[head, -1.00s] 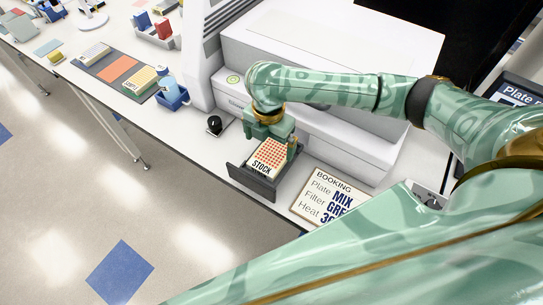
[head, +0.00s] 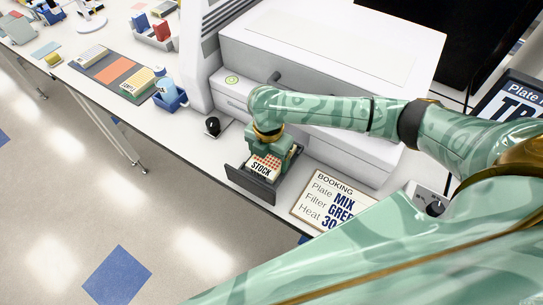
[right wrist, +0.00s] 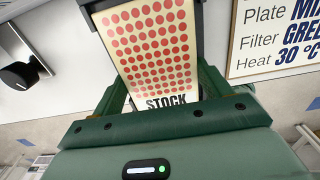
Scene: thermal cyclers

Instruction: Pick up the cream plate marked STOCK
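The cream plate marked STOCK (head: 262,167) sits in a dark pulled-out drawer (head: 248,184) at the front of a large white machine. Red-orange dots cover its top, and the plate also shows large in the right wrist view (right wrist: 155,50). My right gripper (head: 274,152) is down at the plate. In the right wrist view its two green fingers (right wrist: 168,92) stand open, one on each side of the plate, with narrow gaps seeming to show. Contact is not clear to see. My left gripper is out of view.
A booking sign (head: 325,202) lies to the right of the drawer. A black knob (head: 213,125) stands to its left. A blue holder (head: 172,97) and a mat with plates (head: 112,70) are farther left. The white machine (head: 315,75) rises behind.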

